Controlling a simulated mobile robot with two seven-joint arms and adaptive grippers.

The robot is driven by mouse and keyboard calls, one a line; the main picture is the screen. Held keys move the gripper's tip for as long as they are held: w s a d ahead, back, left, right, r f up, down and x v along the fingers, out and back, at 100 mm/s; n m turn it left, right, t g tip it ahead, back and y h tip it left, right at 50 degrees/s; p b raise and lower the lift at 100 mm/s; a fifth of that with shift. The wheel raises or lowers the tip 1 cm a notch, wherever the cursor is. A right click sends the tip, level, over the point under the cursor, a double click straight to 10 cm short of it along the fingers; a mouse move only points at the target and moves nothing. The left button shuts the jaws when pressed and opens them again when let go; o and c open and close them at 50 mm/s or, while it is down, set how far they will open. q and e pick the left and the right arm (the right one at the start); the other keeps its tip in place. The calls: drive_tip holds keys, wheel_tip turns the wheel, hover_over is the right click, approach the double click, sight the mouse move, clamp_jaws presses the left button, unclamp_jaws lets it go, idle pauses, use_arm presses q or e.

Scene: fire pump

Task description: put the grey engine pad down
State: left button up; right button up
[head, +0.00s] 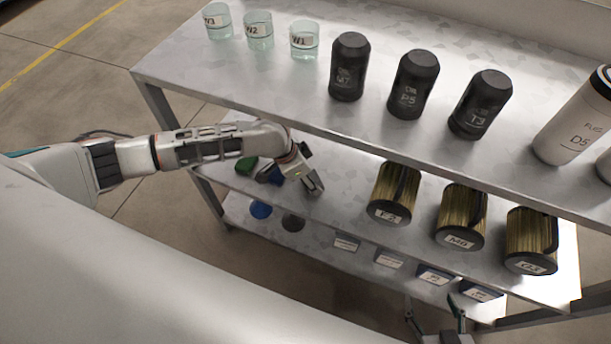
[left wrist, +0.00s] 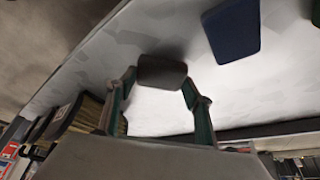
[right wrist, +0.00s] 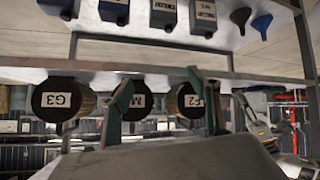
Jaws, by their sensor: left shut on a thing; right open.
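My left gripper (head: 314,184) reaches in over the middle shelf (head: 340,213), below the top shelf. In the left wrist view, it is shut on the dark grey engine pad (left wrist: 162,73), which lies between its two fingertips (left wrist: 160,88). The pad is close to the pale shelf surface; I cannot tell whether it touches. In the head view the pad is mostly hidden by the gripper. My right gripper (head: 436,318) is open and empty at the bottom edge. Its fingers also show in the right wrist view (right wrist: 162,95).
A blue pad (left wrist: 232,30) and a green pad (head: 246,166) lie near the left gripper. Golden canisters (head: 394,194) stand to its right. Black bottles (head: 411,84) and glasses (head: 258,32) stand on the top shelf. Funnels (head: 260,209) and labelled boxes (head: 389,259) are on the bottom shelf.

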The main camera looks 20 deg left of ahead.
use_arm(q)
drive_tip(key=shift+s+d+f, duration=0.15)
drive_tip(key=shift+s+f, duration=0.25)
drive_tip(key=shift+f, duration=0.4)
drive_tip(key=shift+w+d+r, duration=0.1)
drive_tip(key=shift+r, duration=0.25)
drive_tip(key=o, duration=1)
drive_tip(key=shift+f, duration=0.1)
